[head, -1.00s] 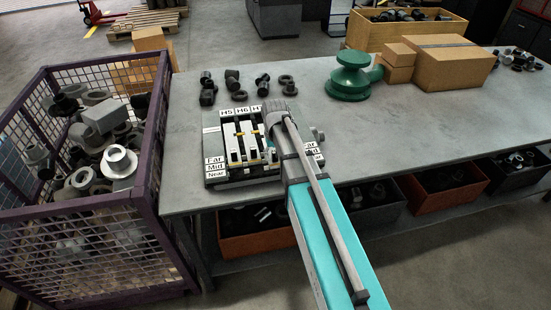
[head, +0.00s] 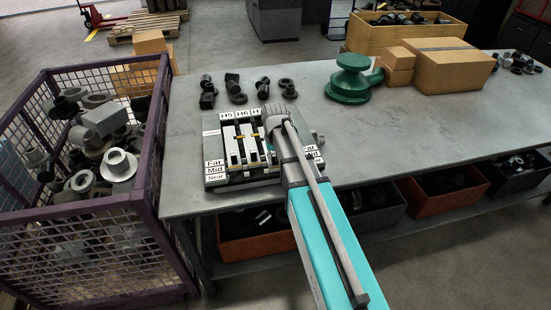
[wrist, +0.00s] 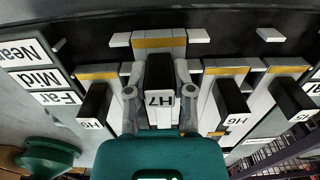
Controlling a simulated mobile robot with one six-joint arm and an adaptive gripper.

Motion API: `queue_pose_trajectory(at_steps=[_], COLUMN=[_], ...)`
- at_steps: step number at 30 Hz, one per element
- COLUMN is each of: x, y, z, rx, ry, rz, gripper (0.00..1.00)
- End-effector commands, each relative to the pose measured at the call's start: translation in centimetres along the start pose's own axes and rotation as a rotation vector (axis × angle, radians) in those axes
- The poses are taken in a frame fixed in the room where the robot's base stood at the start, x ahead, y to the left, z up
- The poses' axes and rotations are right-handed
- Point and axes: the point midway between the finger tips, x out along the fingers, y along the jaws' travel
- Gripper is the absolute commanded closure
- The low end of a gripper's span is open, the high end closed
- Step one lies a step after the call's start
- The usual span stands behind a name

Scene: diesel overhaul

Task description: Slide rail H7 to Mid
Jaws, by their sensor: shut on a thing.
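In the wrist view my gripper (wrist: 159,92) is shut on the black handle of rail H7 (wrist: 160,72), with a finger on each side. The H7 label faces the camera upside down. The yellow band of H7 sits closer to the Near side than the bands of H8 (wrist: 95,98), H6 (wrist: 232,97) and H5 (wrist: 291,93). Near, Mid and Far labels (head: 214,170) stand at the block's front left.
The block stands on a grey workbench (head: 400,140). Dark fittings (head: 236,88) lie behind it. A green part (head: 352,80) and cardboard boxes (head: 452,65) stand farther right. A purple mesh crate (head: 150,150) of fittings is left of the bench.

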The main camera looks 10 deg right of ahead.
Motion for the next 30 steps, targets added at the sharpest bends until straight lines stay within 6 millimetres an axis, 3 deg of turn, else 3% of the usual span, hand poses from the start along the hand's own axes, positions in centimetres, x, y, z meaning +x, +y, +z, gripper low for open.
queue_pose_trajectory(at_steps=[9, 19, 20, 24, 26, 30], x=[0.0, 0.0, 0.0, 0.0, 0.0, 0.0], y=[0.0, 0.0, 0.0, 0.0, 0.0, 0.1], z=[-3.3, -3.5, -3.5, -3.5, -3.5, -3.5], rx=[0.0, 0.0, 0.0, 0.001, 0.001, 0.001], ry=[0.0, 0.0, 0.0, 0.0, 0.0, 0.0], rz=[0.0, 0.0, 0.0, 0.0, 0.0, 0.0], gripper=[1.0, 1.0, 0.67, 0.41, 0.34, 0.34])
